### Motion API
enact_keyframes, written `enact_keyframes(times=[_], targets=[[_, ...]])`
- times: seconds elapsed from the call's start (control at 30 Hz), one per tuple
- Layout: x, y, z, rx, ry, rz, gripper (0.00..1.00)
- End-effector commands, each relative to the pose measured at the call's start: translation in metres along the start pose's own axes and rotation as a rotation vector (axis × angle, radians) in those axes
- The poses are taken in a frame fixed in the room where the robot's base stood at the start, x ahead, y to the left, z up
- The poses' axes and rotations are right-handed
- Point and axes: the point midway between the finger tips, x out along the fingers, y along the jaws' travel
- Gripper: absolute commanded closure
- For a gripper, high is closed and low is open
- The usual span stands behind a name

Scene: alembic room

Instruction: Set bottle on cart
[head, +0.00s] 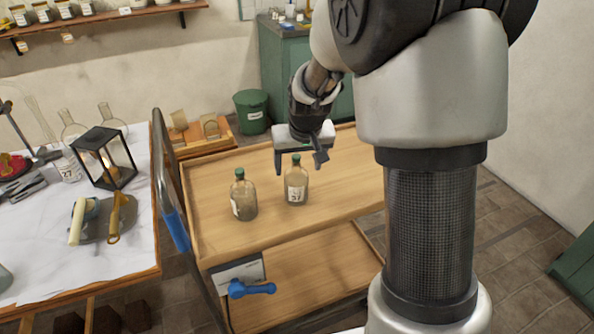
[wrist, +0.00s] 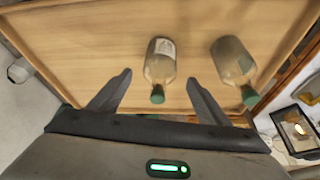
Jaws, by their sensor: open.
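Two glass bottles with green caps stand on the wooden top of the cart (head: 330,190). The left bottle (head: 243,200) stands nearer the cart's left end. The right bottle (head: 296,186) has a white label with dark print. My gripper (head: 299,163) is open above and just behind the right bottle, its fingers apart. In the wrist view the labelled bottle (wrist: 160,68) lies between the open fingers (wrist: 158,92), with no contact visible. The other bottle (wrist: 234,68) is beyond the right finger there.
A table (head: 140,262) at left holds a black lantern (head: 104,158), glassware and tools. A green bin (head: 251,111) and green cabinet (head: 287,70) stand behind. The right side of the cart top is clear.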

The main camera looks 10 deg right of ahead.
Motion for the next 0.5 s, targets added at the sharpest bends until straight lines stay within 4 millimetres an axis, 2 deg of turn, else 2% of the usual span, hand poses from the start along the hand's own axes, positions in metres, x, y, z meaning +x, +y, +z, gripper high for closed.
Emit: enact_keyframes(times=[0.03, 0.1, 0.37, 0.47, 0.5], targets=[[-0.013, 0.000, -0.001, 0.000, 0.002, -0.001, 0.29], [-0.023, 0.000, -0.001, -0.001, 0.002, -0.001, 0.29], [-0.053, 0.000, 0.003, 0.002, 0.006, -0.004, 0.29], [-0.087, 0.001, 0.015, 0.009, 0.020, -0.016, 0.29], [-0.105, 0.001, 0.023, 0.011, 0.027, -0.021, 0.29]])
